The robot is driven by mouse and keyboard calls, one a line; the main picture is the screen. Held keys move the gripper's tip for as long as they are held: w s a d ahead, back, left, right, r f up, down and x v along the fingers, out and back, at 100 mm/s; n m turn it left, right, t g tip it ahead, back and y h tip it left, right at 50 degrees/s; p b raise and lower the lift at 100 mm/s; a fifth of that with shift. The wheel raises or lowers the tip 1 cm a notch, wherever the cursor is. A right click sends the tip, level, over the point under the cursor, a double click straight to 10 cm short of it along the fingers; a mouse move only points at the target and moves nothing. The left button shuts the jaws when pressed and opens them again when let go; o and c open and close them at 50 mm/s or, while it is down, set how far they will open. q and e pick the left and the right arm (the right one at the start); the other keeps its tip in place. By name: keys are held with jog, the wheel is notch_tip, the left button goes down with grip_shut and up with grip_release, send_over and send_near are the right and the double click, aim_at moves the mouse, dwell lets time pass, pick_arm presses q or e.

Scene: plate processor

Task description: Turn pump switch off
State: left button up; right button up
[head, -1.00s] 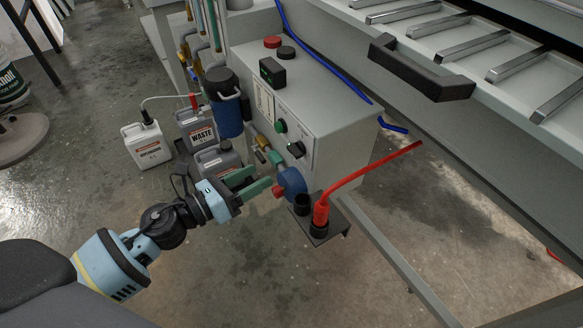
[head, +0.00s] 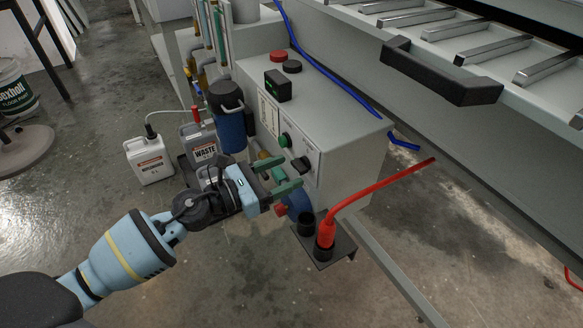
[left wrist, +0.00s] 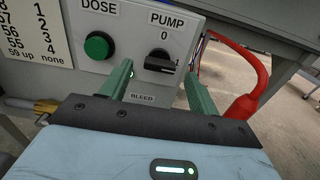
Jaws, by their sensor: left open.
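The pump switch (head: 302,164) is a black rotary knob on the front of the grey control box, labelled PUMP. In the left wrist view the pump switch (left wrist: 160,65) has its bar lying roughly level, with one end towards the 1 mark at right and the 0 mark above. My left gripper (head: 288,180) is open and empty. In the left wrist view its green fingers (left wrist: 158,72) stand to either side of the knob, with the knob appearing between them. I cannot tell whether they touch it. My right gripper is not in view.
A green DOSE button (left wrist: 99,45) sits left of the switch. A red cable (head: 370,190) rises from a small black bracket (head: 338,252) below right. A blue canister (head: 231,133) and a waste jug (head: 203,149) stand left of the box.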

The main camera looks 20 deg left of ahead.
aim_at(301, 166)
pick_arm(q)
jog(key=shift+x, duration=1.3)
jog(key=shift+c, duration=0.3)
jog(key=c, duration=0.9)
